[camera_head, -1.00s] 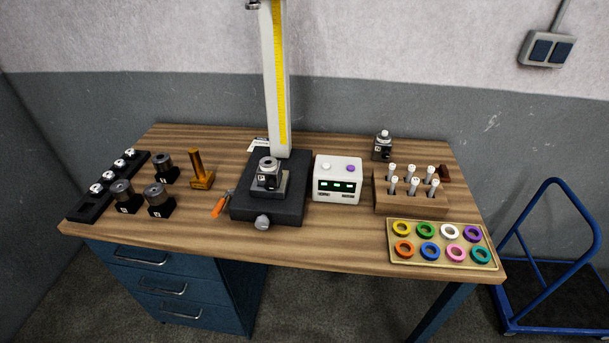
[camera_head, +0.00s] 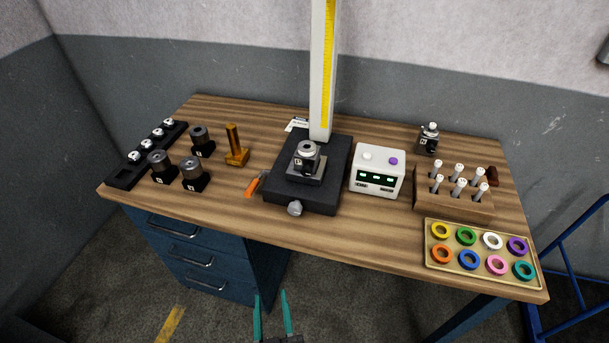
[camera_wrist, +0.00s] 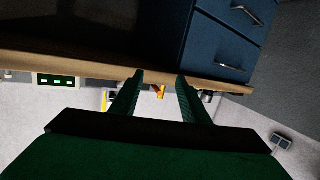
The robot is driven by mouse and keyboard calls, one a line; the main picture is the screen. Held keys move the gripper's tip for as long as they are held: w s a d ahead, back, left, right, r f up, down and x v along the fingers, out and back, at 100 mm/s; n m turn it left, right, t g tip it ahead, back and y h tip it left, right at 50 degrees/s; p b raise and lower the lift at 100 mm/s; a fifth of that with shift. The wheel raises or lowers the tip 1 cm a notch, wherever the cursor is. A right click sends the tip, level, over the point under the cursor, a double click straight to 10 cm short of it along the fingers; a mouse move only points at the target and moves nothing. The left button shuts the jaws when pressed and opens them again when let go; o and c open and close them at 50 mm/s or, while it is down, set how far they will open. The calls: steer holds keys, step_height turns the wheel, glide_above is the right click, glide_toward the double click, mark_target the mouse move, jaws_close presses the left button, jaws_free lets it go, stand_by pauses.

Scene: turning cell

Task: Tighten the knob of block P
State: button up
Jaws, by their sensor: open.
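A small dark block with a silver top and a white letter label (camera_head: 306,158) sits on the black stand (camera_head: 325,198) at the foot of the tall scale. A similar block (camera_head: 428,139) stands at the back right of the bench. Their letters are too small to read surely, so I cannot tell which is block P. Knob details are also too small to make out. My gripper (camera_head: 270,294) is open and empty, low in front of the bench. In the wrist view, its green fingers (camera_wrist: 160,76) are spread, with the bench edge beyond them.
Several dark cylinders on blocks (camera_head: 193,174) and a black rack (camera_head: 125,179) stand left. A brass piece (camera_head: 235,148), a screwdriver (camera_head: 252,187), a white meter box (camera_head: 377,174), a wooden peg holder (camera_head: 453,206) and a ring tray (camera_head: 481,274) share the bench. Drawers (camera_head: 180,246) lie below.

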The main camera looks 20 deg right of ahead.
steer(key=w+d+r+m+h, duration=0.2)
steer(key=w+d+r+h, duration=0.25)
steer(key=w+r, duration=0.4)
steer(key=m+h, duration=0.3)
steer(key=m, duration=0.1)
glide_toward(306, 173)
steer(key=shift+g+h, duration=0.25)
steer(key=shift+g, duration=0.15)
steer(key=x, duration=0.8)
steer(key=shift+w+r, duration=0.25)
steer(key=shift+w, duration=0.25)
jaws_close()
steer(key=shift+a+m, duration=0.1)
steer(key=shift+m, duration=2.9)
